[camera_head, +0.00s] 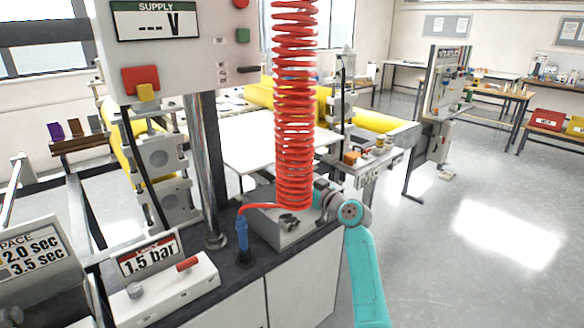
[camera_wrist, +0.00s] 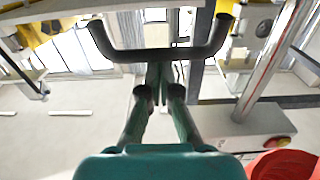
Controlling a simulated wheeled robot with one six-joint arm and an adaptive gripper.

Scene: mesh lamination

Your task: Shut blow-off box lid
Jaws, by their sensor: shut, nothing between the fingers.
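The grey blow-off box (camera_head: 300,232) sits at the right end of the dark counter, with small dark parts on its top. I cannot make out its lid clearly in the head view. My gripper (camera_head: 322,190) is at the box's right rear, partly hidden by the red coil. In the wrist view my gripper (camera_wrist: 159,75) has its fingers together and empty. A dark U-shaped handle (camera_wrist: 160,54) crosses in front of the fingertips; I cannot tell whether they touch it or whether it belongs to the lid.
The red coiled hose (camera_head: 295,110) hangs right beside my gripper, above the box. A blue nozzle (camera_head: 242,235) stands left of the box. A steel post (camera_head: 203,170) and a 1.5 bar panel (camera_head: 150,257) are farther left. Open floor (camera_head: 470,225) lies to the right.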

